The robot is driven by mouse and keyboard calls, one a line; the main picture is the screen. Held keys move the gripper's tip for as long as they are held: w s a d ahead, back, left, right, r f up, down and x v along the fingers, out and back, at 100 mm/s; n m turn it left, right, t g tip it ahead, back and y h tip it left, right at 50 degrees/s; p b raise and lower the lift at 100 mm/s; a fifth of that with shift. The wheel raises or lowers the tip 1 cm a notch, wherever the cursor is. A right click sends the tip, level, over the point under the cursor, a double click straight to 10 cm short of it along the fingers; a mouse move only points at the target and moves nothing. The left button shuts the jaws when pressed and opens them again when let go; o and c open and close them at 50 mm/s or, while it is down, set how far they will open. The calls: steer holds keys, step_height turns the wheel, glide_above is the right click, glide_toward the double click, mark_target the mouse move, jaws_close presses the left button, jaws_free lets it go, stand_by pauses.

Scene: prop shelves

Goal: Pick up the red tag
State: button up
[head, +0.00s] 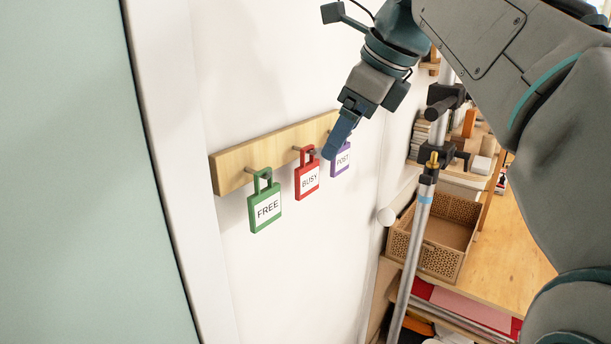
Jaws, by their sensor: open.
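The red tag (307,181), marked BUSY, hangs from the middle peg of a wooden rail (232,165) on the white wall. A green tag (264,209), marked FREE, hangs to its left, and a purple tag (341,160), marked POST, hangs to its right. My gripper (330,152) is just right of the top of the red tag's handle, in front of the purple tag's upper part. Its blue fingers point down and left and overlap each other in this view. It holds no tag. I cannot tell whether a fingertip touches the red tag.
A pale green panel (80,180) with a white frame stands at the left. A brown perforated basket (432,240) sits on a wooden shelf at the right, with books (419,138) behind. The wall below the tags is clear.

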step_height(320, 180, up, 3)
steer(key=m, duration=0.3)
glide_toward(307, 163)
steer(key=shift+y, duration=0.4)
steer(key=x, duration=0.4)
steer(key=shift+s+f+b, duration=0.25)
steer(key=shift+b, duration=0.15)
steer(key=shift+d+x, duration=0.15)
steer(key=shift+x, duration=1.4)
steer(key=shift+d+x, duration=0.2)
steer(key=shift+x, duration=1.35)
steer(key=shift+w+f, duration=0.1)
steer(key=shift+w, duration=0.05)
steer(key=c, duration=1)
